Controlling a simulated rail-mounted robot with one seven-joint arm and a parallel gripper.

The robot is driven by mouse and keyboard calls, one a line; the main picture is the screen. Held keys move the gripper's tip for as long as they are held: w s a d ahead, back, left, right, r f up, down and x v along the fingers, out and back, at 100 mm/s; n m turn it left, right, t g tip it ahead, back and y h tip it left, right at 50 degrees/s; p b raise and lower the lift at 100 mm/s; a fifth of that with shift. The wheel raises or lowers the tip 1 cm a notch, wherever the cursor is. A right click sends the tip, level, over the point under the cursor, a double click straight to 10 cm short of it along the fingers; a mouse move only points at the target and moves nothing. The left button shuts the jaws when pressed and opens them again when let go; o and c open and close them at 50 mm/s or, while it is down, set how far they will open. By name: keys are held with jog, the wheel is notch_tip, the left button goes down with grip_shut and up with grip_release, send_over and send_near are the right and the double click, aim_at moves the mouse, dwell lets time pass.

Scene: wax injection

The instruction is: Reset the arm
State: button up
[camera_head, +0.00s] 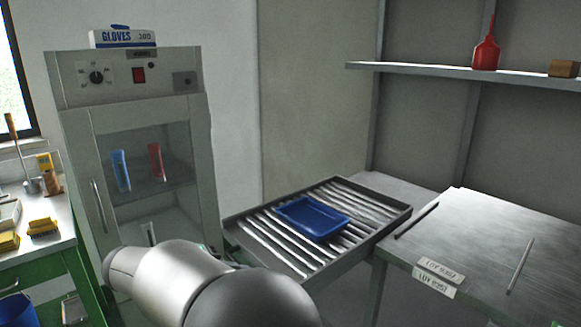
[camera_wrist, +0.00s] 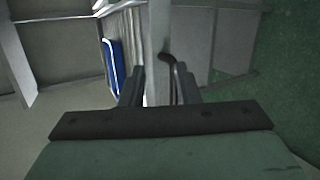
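My silver arm (camera_head: 205,285) reaches in from the bottom of the head view, in front of the cabinet; my gripper is hidden there. In the wrist view my gripper (camera_wrist: 158,85) shows two dark fingers standing apart. No object is visibly held between them. A pale grey post or edge shows in the gap behind. A thin dark bent piece (camera_wrist: 167,60) shows by the right finger; I cannot tell what it is.
A glass-door cabinet (camera_head: 200,120) stands behind my arm. A blue tray (camera_head: 312,218) lies on a roller rack (camera_head: 375,205). A metal table (camera_head: 480,235) carries rods and labels. A green-framed bench (camera_head: 65,240) stands left. A shelf (camera_head: 420,68) holds a red bottle (camera_head: 486,55).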

jog(key=s+d+r+m+g+y+p, duration=0.1)
jog(key=d+r+g+p, duration=0.1)
jog(key=d, duration=0.5)
jog(key=s+d+r+g+y+p, duration=0.1)
jog(key=s+d+r+g+p, duration=0.1)
jog(key=d, duration=0.5)
jog(key=s+d+r+m+g+y+p, duration=0.1)
jog(key=s+d+m+y+p, duration=0.2)
jog(key=s+d, duration=0.3)
jog(key=s+d+r+m+g+y+p, duration=0.1)
jog(key=s+d+m+y+p, duration=0.2)
jog(key=s, duration=0.9)
jog(key=d+y+p, duration=0.2)
jog(key=d+p, duration=0.1)
jog(key=d, duration=0.1)
jog(key=shift+d+y, duration=0.15)
jog(key=shift+y, duration=0.25)
